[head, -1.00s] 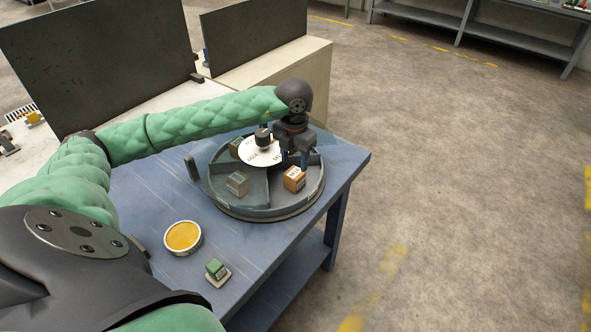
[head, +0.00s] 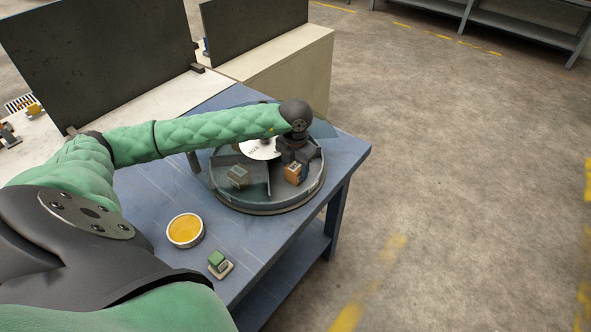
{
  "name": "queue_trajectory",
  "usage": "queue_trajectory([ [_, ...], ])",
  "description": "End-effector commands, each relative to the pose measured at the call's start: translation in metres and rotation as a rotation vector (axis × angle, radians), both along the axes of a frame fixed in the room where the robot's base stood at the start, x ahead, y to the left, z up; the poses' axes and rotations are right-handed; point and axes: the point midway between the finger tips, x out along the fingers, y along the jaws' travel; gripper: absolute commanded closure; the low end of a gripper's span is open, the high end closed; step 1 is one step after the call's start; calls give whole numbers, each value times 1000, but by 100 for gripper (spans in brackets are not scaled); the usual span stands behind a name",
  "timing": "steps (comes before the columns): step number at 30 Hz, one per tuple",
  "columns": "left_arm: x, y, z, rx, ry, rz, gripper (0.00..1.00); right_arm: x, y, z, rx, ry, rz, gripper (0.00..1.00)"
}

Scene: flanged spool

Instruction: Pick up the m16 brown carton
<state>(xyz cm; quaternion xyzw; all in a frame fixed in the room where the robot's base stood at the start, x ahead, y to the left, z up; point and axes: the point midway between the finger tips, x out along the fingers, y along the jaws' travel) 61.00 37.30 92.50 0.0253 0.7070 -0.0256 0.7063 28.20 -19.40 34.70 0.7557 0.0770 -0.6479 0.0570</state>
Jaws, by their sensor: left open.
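The brown carton (head: 292,174), a small orange-brown box with a pale label, sits in the right-hand compartment of a round, divided grey tray (head: 246,205). My left gripper (head: 298,163) is open, pointing down, low over the carton. The gripper's dark body covers the carton's upper right part. The fingertips are hard to make out, so I cannot tell if they touch it. The label is too small to read. My right gripper is out of view.
A grey-green box (head: 238,177) sits in the tray's front-left compartment. Dark panels rise behind.

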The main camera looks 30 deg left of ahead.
Motion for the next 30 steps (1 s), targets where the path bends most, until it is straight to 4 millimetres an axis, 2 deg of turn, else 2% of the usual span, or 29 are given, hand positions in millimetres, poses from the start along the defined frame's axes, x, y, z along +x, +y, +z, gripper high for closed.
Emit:
queue_trajectory([
  [10, 0, 0, -5, 0, -1, 0, 51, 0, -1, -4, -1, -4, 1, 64],
  [15, 0, 0, -5, 1, -1, 0, 84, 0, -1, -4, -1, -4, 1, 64],
  [16, 0, 0, -5, 0, -2, 0, 86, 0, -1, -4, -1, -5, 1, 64],
  [28, 1, 0, 1, 0, -3, -1, 86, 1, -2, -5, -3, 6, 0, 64],
  [30, 1, 0, 6, 1, -5, -1, 86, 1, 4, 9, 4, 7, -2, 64],
])
